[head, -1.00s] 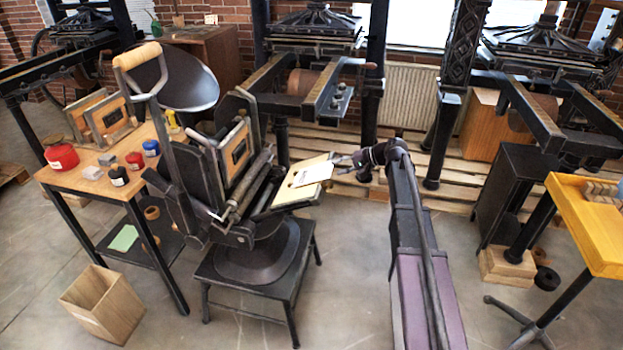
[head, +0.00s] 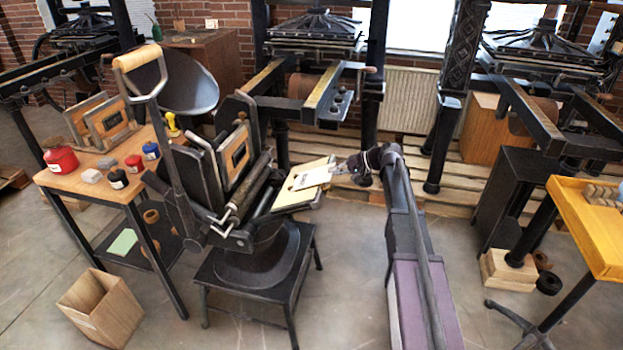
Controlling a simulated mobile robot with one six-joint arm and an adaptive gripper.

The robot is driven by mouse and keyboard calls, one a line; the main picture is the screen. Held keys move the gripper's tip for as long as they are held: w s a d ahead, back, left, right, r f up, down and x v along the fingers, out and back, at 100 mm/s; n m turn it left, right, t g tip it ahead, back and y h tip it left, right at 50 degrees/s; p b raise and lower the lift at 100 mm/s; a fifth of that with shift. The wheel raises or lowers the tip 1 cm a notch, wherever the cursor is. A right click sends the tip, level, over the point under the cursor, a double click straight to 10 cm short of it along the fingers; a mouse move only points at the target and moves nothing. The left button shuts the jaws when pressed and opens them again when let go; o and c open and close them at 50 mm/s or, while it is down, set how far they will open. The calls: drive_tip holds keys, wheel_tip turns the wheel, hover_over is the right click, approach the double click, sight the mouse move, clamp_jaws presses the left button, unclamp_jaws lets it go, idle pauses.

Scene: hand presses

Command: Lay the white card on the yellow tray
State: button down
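The white card (head: 312,177) lies on the pale, cream-coloured bed (head: 292,195) at the right side of the black hand press in the middle. My gripper (head: 335,170) is at the card's right edge, its fingertips meeting or overlapping that edge. The fingers are too small to tell whether they are shut on the card. The yellow tray (head: 590,226) stands on a dark leg at the right edge of the picture, cut off by the frame. Its front part is bare.
Small wooden blocks (head: 603,193) sit at the tray's back. The press (head: 200,185) has a raised lever. A wooden side table (head: 90,177) with ink pots is on the left. An open box (head: 102,308) is on the floor.

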drive_tip(key=shift+d, duration=0.1)
drive_tip(key=shift+p+v, duration=0.7)
drive_tip(key=shift+v, duration=0.7)
drive_tip(key=shift+r, duration=0.1)
drive_tip(key=shift+s+d+r+p, duration=0.15)
drive_tip(key=shift+d+r+p, duration=0.25)
drive_tip(key=shift+r+p, duration=0.35)
drive_tip(key=shift+s+d+r+p, duration=0.15)
drive_tip(key=shift+d+r+p, duration=0.3)
drive_tip(key=shift+r+p, duration=0.3)
drive_tip(key=shift+s+d+r+p, duration=0.1)
drive_tip(key=shift+d+r+p, duration=0.3)
drive_tip(key=shift+r+p, duration=0.3)
wheel_tip(320, 180, up, 28)
drive_tip(key=p, duration=2.8)
